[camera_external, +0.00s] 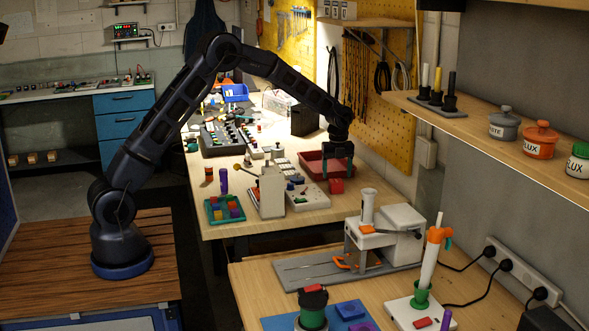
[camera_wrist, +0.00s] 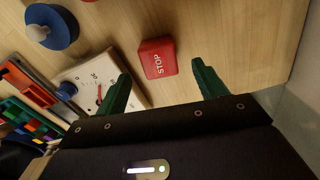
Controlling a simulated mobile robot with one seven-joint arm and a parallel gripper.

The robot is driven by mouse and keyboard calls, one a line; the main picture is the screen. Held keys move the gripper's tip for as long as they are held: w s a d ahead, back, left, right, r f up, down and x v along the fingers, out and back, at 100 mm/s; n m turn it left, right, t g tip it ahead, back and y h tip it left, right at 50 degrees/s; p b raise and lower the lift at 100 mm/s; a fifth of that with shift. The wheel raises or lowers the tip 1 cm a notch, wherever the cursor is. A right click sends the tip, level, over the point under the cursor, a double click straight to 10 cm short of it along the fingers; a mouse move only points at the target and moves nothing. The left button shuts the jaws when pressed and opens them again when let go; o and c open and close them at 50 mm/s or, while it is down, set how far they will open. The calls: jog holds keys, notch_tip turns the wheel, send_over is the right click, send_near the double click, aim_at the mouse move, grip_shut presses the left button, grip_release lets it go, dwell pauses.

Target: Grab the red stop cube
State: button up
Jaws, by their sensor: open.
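The red stop cube (camera_wrist: 157,58) sits on the wooden table in the wrist view, with white STOP lettering on one face. In the external view the red cube (camera_external: 336,186) lies on the bench just below my gripper (camera_external: 339,152). In the wrist view my gripper (camera_wrist: 163,88) has two green fingers spread wide. The cube shows between and beyond the fingertips, and I see no contact. Nothing is held.
A white panel with a dial (camera_wrist: 100,80) lies close beside the left finger. A blue round knob (camera_wrist: 52,27) is at the upper left. A red tray (camera_external: 312,166) stands behind the cube. The table's right edge (camera_wrist: 292,70) is near; bare wood lies around the cube.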

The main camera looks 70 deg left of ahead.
aim_at(336, 181)
jog(key=shift+a+f, duration=0.1)
jog(key=shift+f, duration=2.4)
jog(key=c, duration=1.1)
